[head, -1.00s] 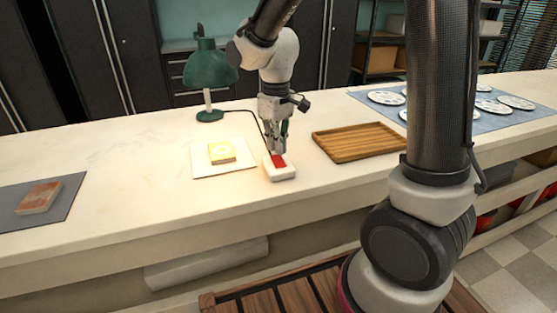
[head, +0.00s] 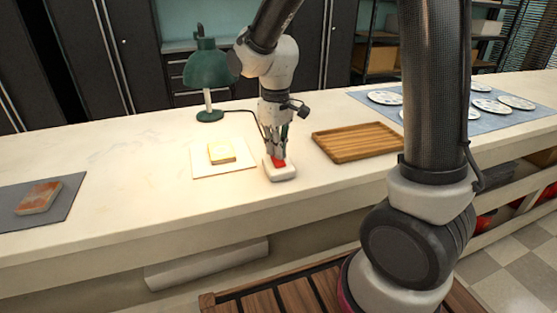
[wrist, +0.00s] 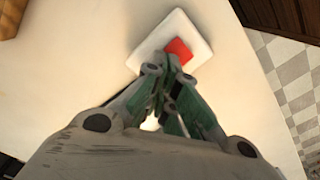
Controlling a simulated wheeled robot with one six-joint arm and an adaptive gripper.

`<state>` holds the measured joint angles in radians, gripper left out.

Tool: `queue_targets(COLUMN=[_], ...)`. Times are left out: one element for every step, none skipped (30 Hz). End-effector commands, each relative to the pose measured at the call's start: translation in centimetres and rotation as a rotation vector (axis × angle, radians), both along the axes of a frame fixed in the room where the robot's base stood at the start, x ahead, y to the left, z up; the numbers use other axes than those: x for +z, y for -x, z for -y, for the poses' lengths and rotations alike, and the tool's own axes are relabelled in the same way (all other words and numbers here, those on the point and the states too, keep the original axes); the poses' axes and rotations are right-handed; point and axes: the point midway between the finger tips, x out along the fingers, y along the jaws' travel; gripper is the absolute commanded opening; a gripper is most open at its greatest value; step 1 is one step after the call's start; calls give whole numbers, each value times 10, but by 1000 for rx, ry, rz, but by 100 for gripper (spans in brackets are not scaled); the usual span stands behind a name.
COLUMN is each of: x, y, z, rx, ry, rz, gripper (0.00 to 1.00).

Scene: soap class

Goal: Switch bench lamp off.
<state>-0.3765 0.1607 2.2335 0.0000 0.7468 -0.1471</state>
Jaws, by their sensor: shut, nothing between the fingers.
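The bench lamp (head: 205,70) has a green shade and stands at the back of the counter. Warm light shows on the counter below and in front of it. A cord runs from its base toward a white switch box (head: 281,174) with a red rocker (head: 279,163). My gripper (head: 277,158) is shut and empty, pointing down at the box, its fingertips at the red rocker. In the wrist view the fingertips (wrist: 170,62) are over the near edge of the red rocker (wrist: 179,50); the fingers hide part of it. Whether they press it I cannot tell.
A yellow soap block (head: 221,152) lies on a pale sheet (head: 240,172) left of the switch box. A wooden tray (head: 352,142) lies to its right. A reddish bar (head: 39,197) sits on a grey mat at far left. White dishes (head: 385,97) stand at the back right.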

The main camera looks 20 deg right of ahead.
Motion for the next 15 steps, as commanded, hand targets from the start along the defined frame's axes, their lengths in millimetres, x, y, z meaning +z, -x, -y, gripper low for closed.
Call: queue_targets(x=[-1,-1,-2,-2,-3,-3,-4,-4,-5,-5,-6,-6,-5,-4,-2], y=[0,0,0,0,0,0,0,0,0,1,1,0,0,0,0], z=[0,0,0,0,0,0,0,0,0,0,0,0,0,0,0], rx=[0,0,0,0,0,0,0,0,0,0,0,0,0,0,0], ry=[0,0,0,0,0,0,0,0,0,0,0,0,0,0,0], rz=[-1,-1,-1,-1,-1,-1,-1,-1,-1,-1,-1,-1,-1,-1,0], gripper=[0,0,0,0,0,0,0,0,0,0,0,0,0,0,0])
